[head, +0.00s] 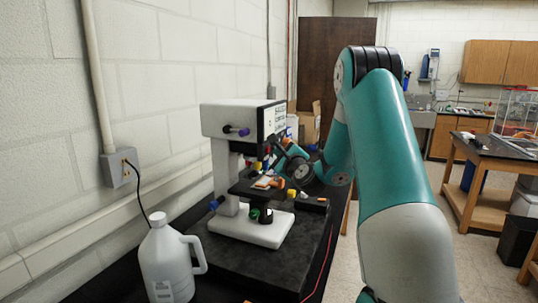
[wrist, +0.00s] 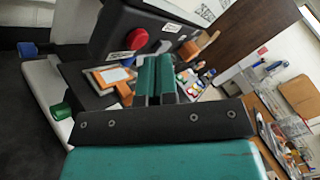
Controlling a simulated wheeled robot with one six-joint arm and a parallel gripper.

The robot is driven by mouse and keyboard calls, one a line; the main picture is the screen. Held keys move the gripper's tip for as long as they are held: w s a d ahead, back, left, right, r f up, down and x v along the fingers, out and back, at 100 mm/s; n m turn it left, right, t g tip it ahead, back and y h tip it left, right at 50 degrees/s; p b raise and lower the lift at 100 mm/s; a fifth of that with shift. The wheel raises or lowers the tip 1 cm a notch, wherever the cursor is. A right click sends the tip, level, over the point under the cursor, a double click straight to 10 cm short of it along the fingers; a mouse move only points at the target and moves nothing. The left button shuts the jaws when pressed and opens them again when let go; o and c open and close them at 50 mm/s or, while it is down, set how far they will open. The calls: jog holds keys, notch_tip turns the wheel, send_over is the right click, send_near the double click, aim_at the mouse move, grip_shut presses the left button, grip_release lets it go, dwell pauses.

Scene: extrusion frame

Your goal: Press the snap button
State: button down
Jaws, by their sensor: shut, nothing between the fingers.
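A white and black microscope-like machine (head: 228,125) stands on the dark bench in the head view. In the wrist view its dark front panel (wrist: 112,25) carries a round red button (wrist: 136,38) and a small grey part beside it. I cannot read which control is labelled snap. My gripper (wrist: 156,62) is shut and empty, its two teal fingers side by side. In the wrist view the fingertips appear below and right of the red button; I see no contact. In the head view my arm's wrist is at the machine's right side, and the fingertips are hard to make out.
A stage with an orange and white slide-like piece (wrist: 112,77) lies left of my fingers. A blue knob (wrist: 27,48) and a green knob (wrist: 60,110) stick out of the machine. A white jug (head: 166,262) stands at the bench's near left. A wall lies close on the left.

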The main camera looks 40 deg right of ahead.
jog(key=shift+s, duration=0.15)
jog(key=s+b, duration=0.1)
jog(key=s+d+b, duration=0.1)
jog(key=s, duration=0.1)
jog(key=s+d+b, duration=0.1)
jog(key=b, duration=0.1)
jog(key=shift+s, duration=0.3)
dwell(0.9)
